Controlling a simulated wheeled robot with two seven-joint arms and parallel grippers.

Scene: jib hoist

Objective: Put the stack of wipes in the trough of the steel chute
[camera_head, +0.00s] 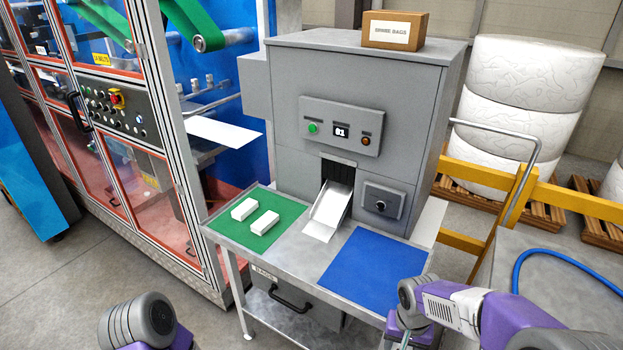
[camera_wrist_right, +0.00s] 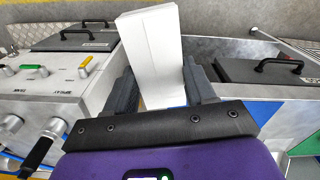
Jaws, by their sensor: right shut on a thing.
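The steel chute (camera_head: 331,205) slopes down out of the dark opening in the grey machine, and its lower end looks bright white. Two white stacks of wipes (camera_head: 243,209) (camera_head: 264,223) lie apart on the green mat (camera_head: 228,228). In the right wrist view my right gripper (camera_wrist_right: 165,88) is shut on another white stack of wipes (camera_wrist_right: 152,45), which stands up between the dark fingers. In the head view the right arm is at the lower right, in front of the bench, away from the chute; its fingers and held stack are not clear there. The left gripper is out of view.
A blue mat (camera_head: 362,261) lies bare right of the chute. The grey machine (camera_head: 354,100) stands behind, with a spare bags box (camera_head: 394,30) on top. A yellow rail (camera_head: 480,172) is at right. In the right wrist view a knobbed panel (camera_wrist_right: 60,90) is at left.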

